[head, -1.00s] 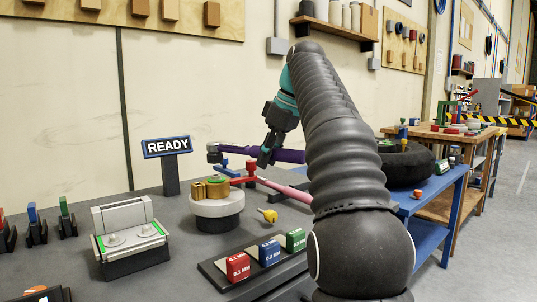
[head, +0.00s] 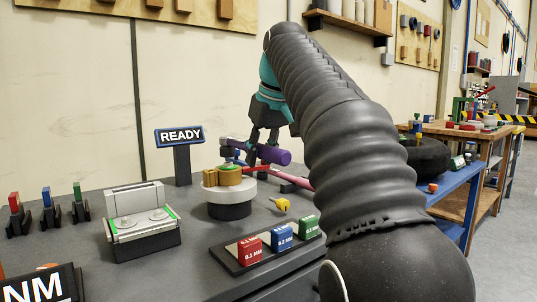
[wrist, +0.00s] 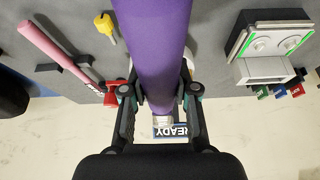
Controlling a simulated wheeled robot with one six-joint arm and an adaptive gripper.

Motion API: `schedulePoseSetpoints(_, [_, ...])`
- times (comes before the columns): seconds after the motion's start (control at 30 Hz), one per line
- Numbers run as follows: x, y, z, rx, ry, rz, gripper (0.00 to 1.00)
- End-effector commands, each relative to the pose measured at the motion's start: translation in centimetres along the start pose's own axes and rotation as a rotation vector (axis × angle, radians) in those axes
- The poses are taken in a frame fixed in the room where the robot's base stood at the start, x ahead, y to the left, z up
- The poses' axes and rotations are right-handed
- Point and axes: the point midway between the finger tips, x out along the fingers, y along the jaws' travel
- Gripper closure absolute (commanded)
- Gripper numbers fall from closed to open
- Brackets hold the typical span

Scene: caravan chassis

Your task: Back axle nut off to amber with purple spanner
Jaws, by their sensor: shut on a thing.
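My gripper (head: 262,146) is shut on the purple spanner (head: 273,156), holding it above the bench behind the round stand. In the wrist view, the purple handle (wrist: 155,45) runs between the fingers (wrist: 158,97) and hides much of the stand. In the head view, the spanner's far end lies towards the left, partly covered; whether it touches anything, I cannot tell. I cannot make out an axle nut or an amber place.
A READY sign (head: 181,136) stands behind the stand. A pink-handled tool (wrist: 45,42) and a yellow piece (head: 281,205) lie nearby. A tray of red, blue and green blocks (head: 283,236) is in front; a grey fixture (head: 139,230) with green strips is left.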

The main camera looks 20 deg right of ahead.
Motion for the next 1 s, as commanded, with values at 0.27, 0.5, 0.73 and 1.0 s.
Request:
schedulePoseSetpoints(0.27, [0.0,-2.4,-0.4,0.125,0.004,0.054,1.00])
schedulePoseSetpoints(0.5, [0.1,-4.3,-0.6,0.237,0.003,0.102,1.00])
schedulePoseSetpoints(0.73, [0.7,-5.3,-0.5,0.305,0.003,0.130,1.00])
schedulePoseSetpoints(1.0, [1.1,-5.2,-0.4,0.303,0.004,0.129,1.00])
